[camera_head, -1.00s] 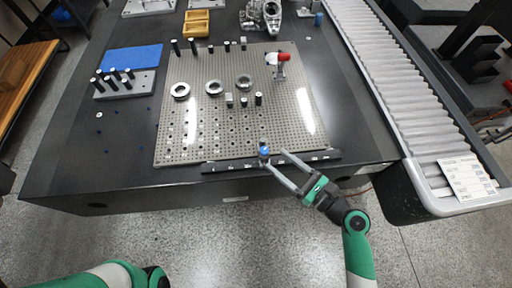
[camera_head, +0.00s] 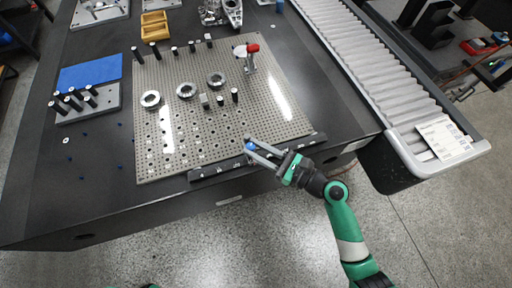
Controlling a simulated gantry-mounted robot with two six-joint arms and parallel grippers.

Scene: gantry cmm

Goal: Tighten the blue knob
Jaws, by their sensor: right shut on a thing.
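The small blue knob (camera_head: 249,146) sits on the dark rail (camera_head: 205,173) along the front edge of the perforated metal plate (camera_head: 205,130). My right gripper (camera_head: 252,146) reaches in from the lower right, with its two long grey fingers at the knob. It is shut on the knob, and the fingertips partly cover it. My left gripper is out of view; only a small bit of my left arm shows at the bottom edge.
Dark pegs, metal rings (camera_head: 186,91) and a red-handled clamp (camera_head: 247,55) stand on the plate. A peg block (camera_head: 87,103) and blue mat (camera_head: 90,73) lie left. A roller conveyor (camera_head: 365,65) runs along the right. The table front is clear.

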